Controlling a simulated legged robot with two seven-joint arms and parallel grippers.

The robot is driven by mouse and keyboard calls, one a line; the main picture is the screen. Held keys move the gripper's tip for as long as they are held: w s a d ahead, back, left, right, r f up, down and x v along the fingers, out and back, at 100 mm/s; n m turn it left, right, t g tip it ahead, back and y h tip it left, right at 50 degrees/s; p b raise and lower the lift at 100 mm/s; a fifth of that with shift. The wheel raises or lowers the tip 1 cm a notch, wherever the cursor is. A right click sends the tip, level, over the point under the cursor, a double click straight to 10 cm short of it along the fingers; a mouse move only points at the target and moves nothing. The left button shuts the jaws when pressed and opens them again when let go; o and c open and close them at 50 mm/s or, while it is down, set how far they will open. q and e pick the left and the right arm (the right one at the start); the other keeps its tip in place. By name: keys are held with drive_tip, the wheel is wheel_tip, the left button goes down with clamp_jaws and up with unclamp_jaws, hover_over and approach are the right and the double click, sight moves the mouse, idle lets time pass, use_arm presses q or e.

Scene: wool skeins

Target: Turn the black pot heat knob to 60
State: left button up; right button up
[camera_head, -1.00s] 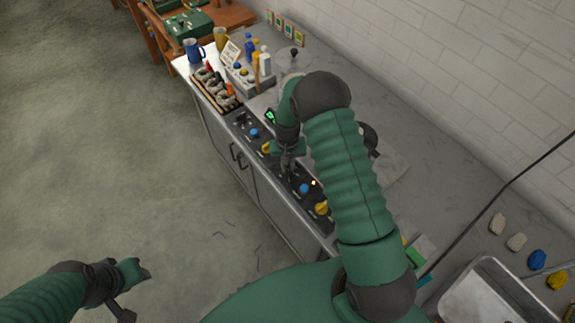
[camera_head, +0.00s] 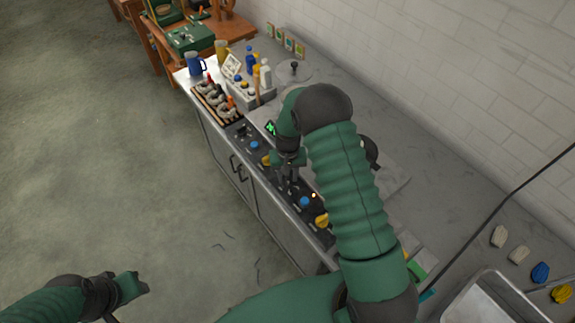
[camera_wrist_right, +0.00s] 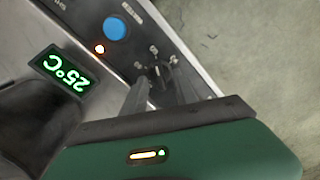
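My right gripper (camera_head: 288,180) points down at the dark control panel (camera_head: 240,131) along the counter's front edge. In the right wrist view its two fingers (camera_wrist_right: 157,83) stand apart on either side of a small dark knob (camera_wrist_right: 158,71), with pale dial marks around it. I cannot tell whether they touch the knob, and its exact setting is unreadable. A green display (camera_wrist_right: 66,73) reads 25°C, seen upside down. An orange light (camera_wrist_right: 99,49) glows beside a blue knob (camera_wrist_right: 115,28). My left gripper (camera_head: 128,286) hangs over the floor at lower left, away from the counter.
Other blue (camera_head: 305,202) and yellow (camera_head: 322,221) knobs sit along the panel close to my right gripper. A rack of skeins (camera_head: 215,101), bottles (camera_head: 265,77) and mugs (camera_head: 195,63) stand farther back. A metal tray (camera_head: 490,302) lies at lower right. The floor at left is clear.

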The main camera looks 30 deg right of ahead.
sight(288, 179)
wheel_tip(288, 179, up, 16)
drive_tip(key=b, duration=0.2)
drive_tip(key=shift+f, duration=0.1)
